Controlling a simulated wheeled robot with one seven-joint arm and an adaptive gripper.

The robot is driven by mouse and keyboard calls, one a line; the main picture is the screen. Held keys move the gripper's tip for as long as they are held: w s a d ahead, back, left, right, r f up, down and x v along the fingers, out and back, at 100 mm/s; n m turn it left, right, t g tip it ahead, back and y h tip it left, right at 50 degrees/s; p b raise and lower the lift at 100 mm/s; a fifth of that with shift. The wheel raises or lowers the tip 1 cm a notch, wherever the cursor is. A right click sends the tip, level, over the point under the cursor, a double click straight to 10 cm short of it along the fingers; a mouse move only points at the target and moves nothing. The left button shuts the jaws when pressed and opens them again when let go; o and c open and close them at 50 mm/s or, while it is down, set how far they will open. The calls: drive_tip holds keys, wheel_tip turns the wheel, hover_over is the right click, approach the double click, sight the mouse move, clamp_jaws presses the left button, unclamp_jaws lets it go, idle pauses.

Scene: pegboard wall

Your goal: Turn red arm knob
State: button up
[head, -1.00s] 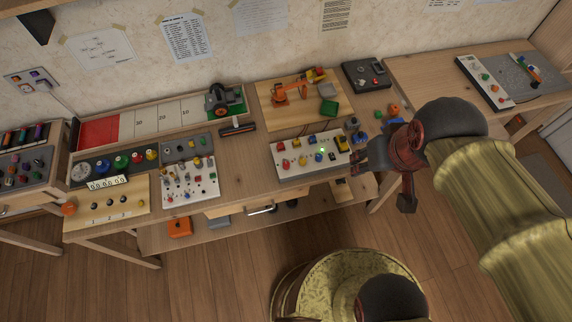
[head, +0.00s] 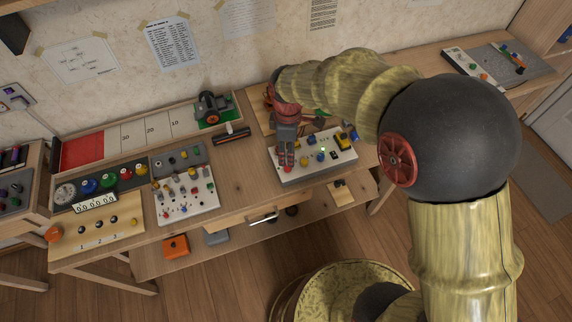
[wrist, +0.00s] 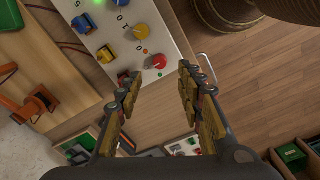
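The red knob (wrist: 159,61) is at the end of a white control panel (wrist: 160,20) in the wrist view. My gripper (wrist: 160,73) is open, with its two fingers well apart. The knob shows just beyond the fingertips, roughly between their lines, and nothing is held. In the head view my gripper (head: 287,160) points down at the left end of the white panel (head: 325,170) and hides the red knob there. A small orange robot arm (wrist: 20,115) shows at the left of the wrist view.
A lit green lamp (head: 322,149) is on the panel. Left of it stands another white board (head: 185,205) with several small parts. A drawer handle (head: 263,217) is below the tabletop.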

sight(288, 168)
drive_tip(key=shift+w+f+b, duration=0.1)
drive_tip(key=shift+f+b, duration=1.25)
drive_tip(key=shift+f, duration=2.5)
drive_tip(key=shift+c, duration=1.4)
clamp_jaws()
